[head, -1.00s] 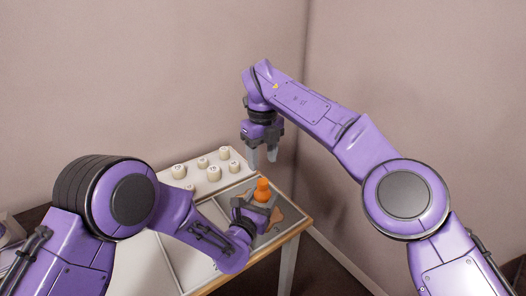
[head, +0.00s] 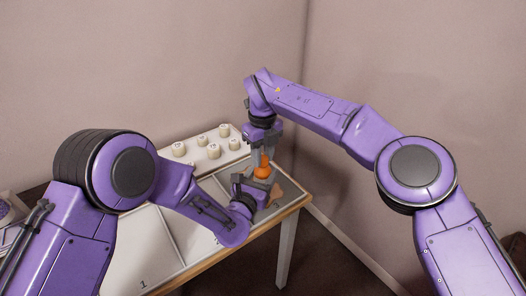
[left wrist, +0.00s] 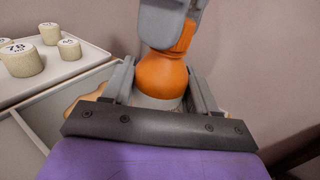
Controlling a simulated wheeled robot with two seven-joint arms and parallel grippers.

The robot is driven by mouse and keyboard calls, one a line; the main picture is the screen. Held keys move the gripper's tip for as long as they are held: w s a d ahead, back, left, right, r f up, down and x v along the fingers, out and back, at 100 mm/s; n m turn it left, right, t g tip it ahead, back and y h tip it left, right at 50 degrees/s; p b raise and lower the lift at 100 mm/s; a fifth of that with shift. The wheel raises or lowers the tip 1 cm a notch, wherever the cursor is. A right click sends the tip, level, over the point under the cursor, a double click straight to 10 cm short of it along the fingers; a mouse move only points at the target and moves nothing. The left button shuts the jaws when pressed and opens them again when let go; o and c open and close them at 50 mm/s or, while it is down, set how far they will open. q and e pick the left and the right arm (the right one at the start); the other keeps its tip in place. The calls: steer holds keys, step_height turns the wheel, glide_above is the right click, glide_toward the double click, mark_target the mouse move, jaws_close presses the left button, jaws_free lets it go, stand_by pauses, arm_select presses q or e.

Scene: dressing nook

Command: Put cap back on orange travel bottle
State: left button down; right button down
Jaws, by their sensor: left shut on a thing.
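The orange travel bottle (head: 262,171) stands upright at the table's right end, wide below with a narrower top. In the left wrist view the orange body (left wrist: 163,76) rises from a pale grey lower part between my left fingers. My left gripper (head: 250,190) is shut on the bottle low down; it also shows in the left wrist view (left wrist: 160,103). My right gripper (head: 264,152) points down over the bottle, its fingers on either side of the narrow top. Those fingers hide much of the top, so I cannot tell whether they grip it or whether a separate cap is there.
A white tray (head: 197,165) with several cream, number-marked cylinders (head: 213,151) lies behind and left of the bottle. A flat tan shape (head: 277,193) lies beside the bottle on a grey panel. Walls stand close behind; the table edge (head: 290,208) is near on the right.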

steer(key=c, duration=0.7)
jaws_free()
steer(key=shift+c, duration=0.2)
step_height(320, 180, up, 8)
steer(key=shift+f, duration=0.1)
steer(key=shift+w, duration=0.1)
arm_select(q)
steer(key=shift+c, duration=1.1)
jaws_free()
steer(key=shift+s, duration=0.1)
arm_select(e)
steer(key=shift+f, duration=0.1)
